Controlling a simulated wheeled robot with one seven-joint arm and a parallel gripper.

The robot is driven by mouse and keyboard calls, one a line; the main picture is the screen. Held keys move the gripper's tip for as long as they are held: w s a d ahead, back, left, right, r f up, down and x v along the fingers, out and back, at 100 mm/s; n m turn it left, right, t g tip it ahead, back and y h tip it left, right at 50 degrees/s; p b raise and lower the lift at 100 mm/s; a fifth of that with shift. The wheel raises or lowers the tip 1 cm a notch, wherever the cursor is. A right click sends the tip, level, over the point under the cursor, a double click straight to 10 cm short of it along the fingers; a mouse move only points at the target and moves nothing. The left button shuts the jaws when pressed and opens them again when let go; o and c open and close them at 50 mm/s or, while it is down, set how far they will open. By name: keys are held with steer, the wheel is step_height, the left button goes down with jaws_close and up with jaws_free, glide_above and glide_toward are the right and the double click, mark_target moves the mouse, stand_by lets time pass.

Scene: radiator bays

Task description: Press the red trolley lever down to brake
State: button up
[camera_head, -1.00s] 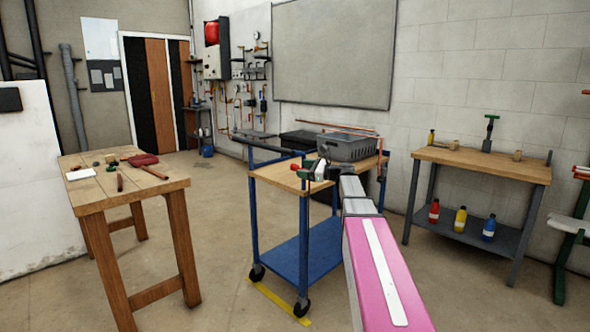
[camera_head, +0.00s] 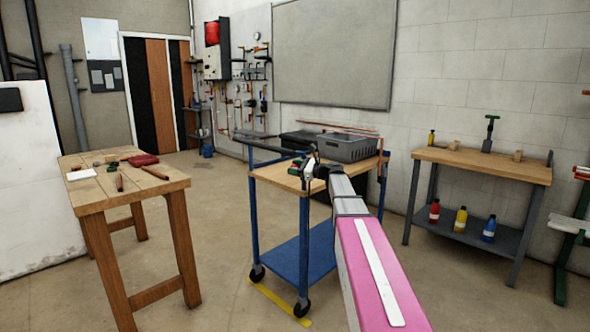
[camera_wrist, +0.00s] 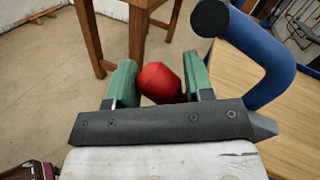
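The red lever knob (camera_wrist: 160,83) shows in the wrist view between the two green fingers of my gripper (camera_wrist: 160,80). It nearly fills the space between them; I cannot tell whether both fingers touch it. The lever's shaft is hidden. In the head view my gripper (camera_head: 299,167) is at the near left corner of the blue trolley (camera_head: 304,215), just above its wooden top, and covers the knob. The trolley's blue tube frame (camera_wrist: 262,50) runs close to the right finger in the wrist view.
A wooden bench (camera_head: 118,185) with tools stands to the left. A grey crate (camera_head: 346,147) sits on the trolley's far side. Another bench (camera_head: 482,165) with bottles below is at the right. Yellow tape (camera_head: 276,303) marks the floor under the trolley.

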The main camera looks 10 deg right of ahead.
steer(key=shift+s+a+f+n+h, duration=0.15)
steer(key=shift+f+n, duration=0.2)
steer(key=shift+f, duration=0.2)
steer(key=shift+s+a+f+n+h, duration=0.1)
steer(key=shift+a+f+n+h, duration=0.05)
steer(key=shift+f+n, duration=0.3)
step_height(320, 180, down, 6)
steer(key=n+h, duration=0.2)
steer(key=n, duration=0.2)
steer(key=shift+f+n, duration=0.2)
steer(key=shift+n, duration=0.1)
steer(key=shift+w+d+f+n+h, duration=0.2)
steer(key=shift+f+n+h, duration=0.1)
steer(key=shift+f+n, duration=0.25)
steer(key=shift+w+d+f+n+h, duration=0.15)
steer(key=shift+f+n+h, duration=0.2)
steer(key=shift+f, duration=0.35)
steer(key=shift+c, duration=0.2)
steer(key=o, duration=1.2)
steer(key=shift+d+f, duration=0.1)
steer(key=shift+f, duration=0.05)
steer(key=shift+o, duration=0.2)
steer(key=v, duration=1.1)
